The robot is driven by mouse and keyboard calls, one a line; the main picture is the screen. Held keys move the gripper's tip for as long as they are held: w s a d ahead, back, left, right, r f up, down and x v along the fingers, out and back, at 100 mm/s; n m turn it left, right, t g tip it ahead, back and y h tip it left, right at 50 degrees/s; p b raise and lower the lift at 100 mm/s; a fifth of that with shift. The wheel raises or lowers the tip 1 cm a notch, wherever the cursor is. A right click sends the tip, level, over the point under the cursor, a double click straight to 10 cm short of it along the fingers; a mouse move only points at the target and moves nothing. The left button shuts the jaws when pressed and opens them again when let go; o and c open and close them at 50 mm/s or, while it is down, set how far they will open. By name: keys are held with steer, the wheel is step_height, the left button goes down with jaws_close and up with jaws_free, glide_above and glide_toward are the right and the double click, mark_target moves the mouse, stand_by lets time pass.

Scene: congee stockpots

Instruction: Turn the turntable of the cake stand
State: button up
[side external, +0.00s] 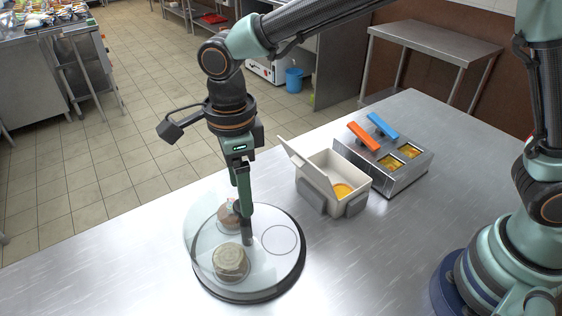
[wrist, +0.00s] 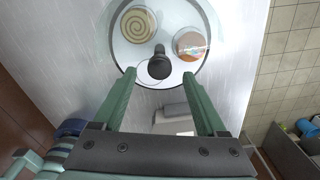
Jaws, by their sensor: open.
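The cake stand's round turntable (side external: 262,278) has a pale top and a dark rim, and lies on the metal counter. A clear curved cover shows at its left side. A spiral-topped round cake (side external: 230,262) and a brownish round item (side external: 228,214) sit on it, beside an empty outlined circle (side external: 280,239). In the wrist view, a dark upright knob (wrist: 158,64) stands on the turntable (wrist: 128,62). My gripper (wrist: 158,75) is open, its two fingertips apart on either side of the knob's line. In the side view, the fingers partly hide the knob and the turntable's middle.
A cream open-lidded box (side external: 352,180) with yellow contents stands behind and right of the turntable. A metal unit (side external: 395,172) with orange and blue handles is beyond it. The counter (side external: 400,245) is clear to the right of the turntable.

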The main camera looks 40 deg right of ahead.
step_height(320, 180, up, 9)
stand_by(0.3)
steer(key=d+r+n+t+y, duration=0.1)
steer(key=d+r+n+t, duration=0.25)
steer(key=d+n, duration=0.95)
steer(key=s+d+f+n+t, duration=0.1)
steer(key=s+d+n, duration=0.2)
steer(key=d, duration=0.4)
steer(key=s+d+f+n+t+h, duration=0.1)
steer(key=s+d+f+n, duration=0.1)
steer(key=d+n, duration=0.3)
steer(key=shift+s+d, duration=0.75)
steer(key=shift+d, duration=0.5)
